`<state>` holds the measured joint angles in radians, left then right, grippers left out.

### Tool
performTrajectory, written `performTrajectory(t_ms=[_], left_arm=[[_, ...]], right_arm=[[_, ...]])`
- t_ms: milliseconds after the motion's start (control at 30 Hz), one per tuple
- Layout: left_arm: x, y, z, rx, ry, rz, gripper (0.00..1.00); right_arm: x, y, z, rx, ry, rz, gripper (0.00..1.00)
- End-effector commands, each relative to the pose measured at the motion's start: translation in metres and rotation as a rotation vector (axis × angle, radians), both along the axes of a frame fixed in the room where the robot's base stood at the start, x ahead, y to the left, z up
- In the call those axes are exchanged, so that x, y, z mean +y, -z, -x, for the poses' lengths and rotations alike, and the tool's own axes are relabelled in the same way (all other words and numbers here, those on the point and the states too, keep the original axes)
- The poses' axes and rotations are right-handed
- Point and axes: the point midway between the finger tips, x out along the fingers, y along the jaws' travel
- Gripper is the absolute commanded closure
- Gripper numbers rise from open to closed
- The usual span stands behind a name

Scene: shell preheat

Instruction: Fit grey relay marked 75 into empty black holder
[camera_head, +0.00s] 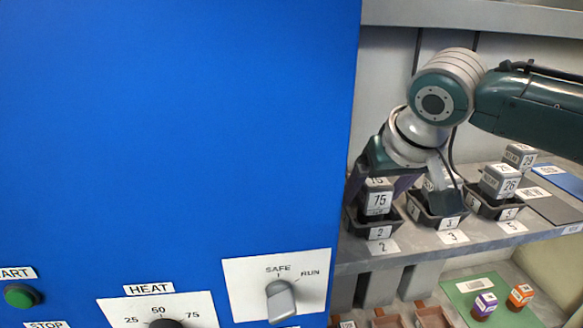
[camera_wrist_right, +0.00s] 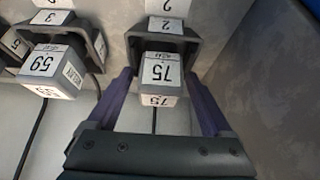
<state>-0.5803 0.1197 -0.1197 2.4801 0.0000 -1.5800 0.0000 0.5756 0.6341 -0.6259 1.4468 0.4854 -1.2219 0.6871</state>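The grey relay marked 75 (camera_head: 377,199) stands upright in the black holder marked 2 (camera_head: 372,229), at the left end of the shelf. In the right wrist view, the relay (camera_wrist_right: 158,72) lies between my right gripper's two purple fingers, inside the mouth of holder 2 (camera_wrist_right: 187,40). My right gripper (camera_wrist_right: 159,82) is open around it, with a narrow gap on each side. In the head view, the gripper (camera_head: 385,180) reaches down over the relay from above. I cannot tell how deep the relay sits. My left gripper is out of view.
Black holder 3 (camera_head: 437,219) with a grey relay marked 59 (camera_wrist_right: 52,68) stands close beside. Farther right is another holder (camera_head: 496,210) with relay 26 (camera_head: 500,182); relay 29 (camera_head: 520,155) is behind. The blue cabinet (camera_head: 180,130) closely borders holder 2's left.

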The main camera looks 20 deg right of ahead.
Motion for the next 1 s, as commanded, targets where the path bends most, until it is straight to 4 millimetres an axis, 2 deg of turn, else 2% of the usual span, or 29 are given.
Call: performTrajectory(t_ms=[200,367,800,1000], left_arm=[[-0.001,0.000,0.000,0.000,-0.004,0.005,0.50],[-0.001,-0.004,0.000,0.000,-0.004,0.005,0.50],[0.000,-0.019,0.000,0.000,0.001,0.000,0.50],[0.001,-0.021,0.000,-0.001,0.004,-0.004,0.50]], right_arm=[[0.000,-0.001,0.000,-0.001,0.000,0.000,0.16],[0.001,-0.014,0.003,-0.002,-0.001,0.000,0.16],[0.011,-0.090,0.045,-0.003,-0.002,0.001,0.16],[0.013,-0.108,0.056,0.000,0.001,0.000,0.16]])
